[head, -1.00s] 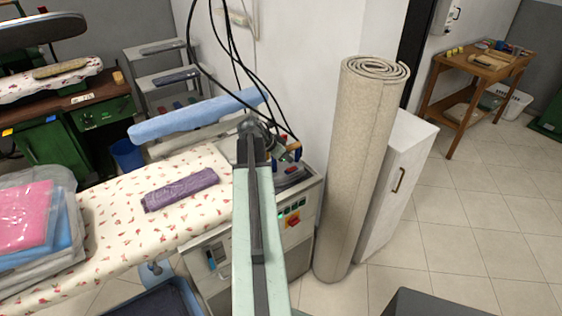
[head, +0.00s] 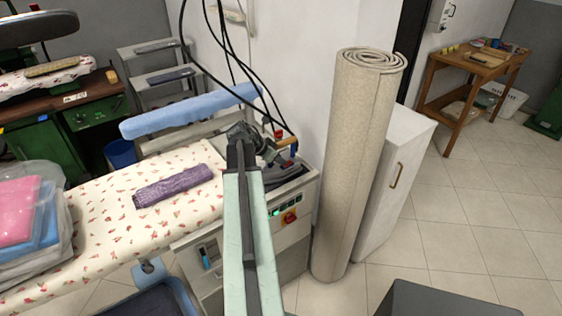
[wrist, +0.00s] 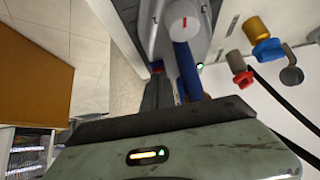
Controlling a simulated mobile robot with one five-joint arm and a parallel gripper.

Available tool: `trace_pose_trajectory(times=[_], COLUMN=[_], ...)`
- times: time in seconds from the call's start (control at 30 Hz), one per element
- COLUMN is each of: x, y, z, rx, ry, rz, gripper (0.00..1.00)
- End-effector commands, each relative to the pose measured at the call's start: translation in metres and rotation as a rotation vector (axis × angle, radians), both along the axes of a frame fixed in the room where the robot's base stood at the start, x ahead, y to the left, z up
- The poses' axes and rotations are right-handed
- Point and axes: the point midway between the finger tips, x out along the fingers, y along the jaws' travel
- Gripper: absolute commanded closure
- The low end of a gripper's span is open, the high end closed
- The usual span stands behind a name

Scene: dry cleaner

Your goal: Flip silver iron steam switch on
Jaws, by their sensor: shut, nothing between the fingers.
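The silver iron (head: 284,175) sits on the top of the control cabinet beside the flowered ironing board, partly hidden by my arm. In the wrist view its grey body (wrist: 147,28) is at the top centre, with a blue handle (wrist: 187,72) and a white round end bearing a red mark. I cannot clearly pick out the steam switch. My gripper (head: 268,153) is just above and beside the iron in the head view. In the wrist view my gripper's dark fingers (wrist: 162,90) are shut and empty, close to the handle; contact cannot be told.
Black cables (head: 228,50) hang over the iron. A rolled beige carpet (head: 355,170) stands right of the cabinet. A purple folded bundle (head: 173,186) lies on the ironing board (head: 110,230). Open floor lies at right.

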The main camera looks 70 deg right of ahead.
Motion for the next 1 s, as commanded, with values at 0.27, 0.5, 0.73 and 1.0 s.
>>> trace_pose_trajectory(times=[0.27, 0.5, 0.73, 1.0], x=[-0.003, -0.003, -0.003, 0.007], y=[-0.001, -0.002, -0.001, 0.014], z=[0.015, 0.016, 0.023, 0.074], rx=[0.000, 0.000, 0.000, 0.001], ry=[0.000, 0.000, 0.000, 0.001], rz=[-0.004, -0.005, -0.004, 0.002], gripper=[1.00, 1.00, 1.00, 1.00])
